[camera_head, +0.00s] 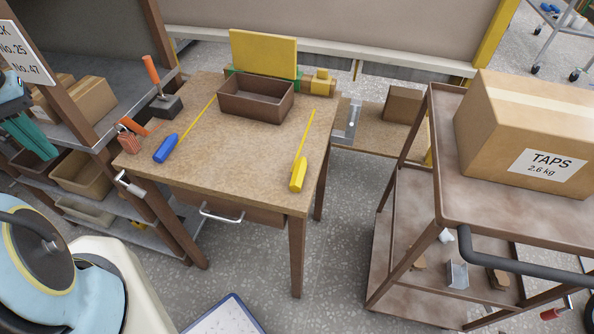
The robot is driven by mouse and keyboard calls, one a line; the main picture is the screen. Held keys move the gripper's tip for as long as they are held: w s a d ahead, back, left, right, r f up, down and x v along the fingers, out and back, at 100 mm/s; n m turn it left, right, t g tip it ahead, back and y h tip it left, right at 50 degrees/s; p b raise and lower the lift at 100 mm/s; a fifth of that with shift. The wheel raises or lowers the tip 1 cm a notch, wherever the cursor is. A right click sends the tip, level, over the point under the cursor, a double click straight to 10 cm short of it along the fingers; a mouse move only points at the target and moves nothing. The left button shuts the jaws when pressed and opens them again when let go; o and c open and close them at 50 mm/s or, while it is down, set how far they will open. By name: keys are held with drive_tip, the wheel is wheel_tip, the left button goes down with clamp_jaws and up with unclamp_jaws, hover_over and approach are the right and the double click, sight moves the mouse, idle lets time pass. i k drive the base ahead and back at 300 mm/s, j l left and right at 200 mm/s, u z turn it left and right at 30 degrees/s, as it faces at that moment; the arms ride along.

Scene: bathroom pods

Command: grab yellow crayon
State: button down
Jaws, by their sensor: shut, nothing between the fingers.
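A yellow tool-like piece (299,175) with a thick yellow handle and a long thin yellow shaft lies on the right side of the wooden workbench (240,178). The handle points toward the front edge. It is the nearest match to the yellow crayon, but I cannot tell that it is a crayon. My gripper (40,152), with teal fingers, shows at the left edge by the shelf, partly cut off by the frame. It is shut and empty, well to the left of the yellow piece.
A similar piece with a blue handle (166,148) lies at the bench's left. A brown open box (256,105) stands at the back, before a yellow panel (264,53). A cart (452,190) with a TAPS carton (530,130) stands right. The bench middle is clear.

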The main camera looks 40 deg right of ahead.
sight(299, 173)
drive_tip(key=k+l+u, duration=0.15)
drive_tip(key=u, duration=0.5)
drive_tip(key=k+u, duration=0.25)
drive_tip(key=k, duration=0.3)
drive_tip(key=k+u, duration=0.3)
drive_tip(key=k, duration=0.75)
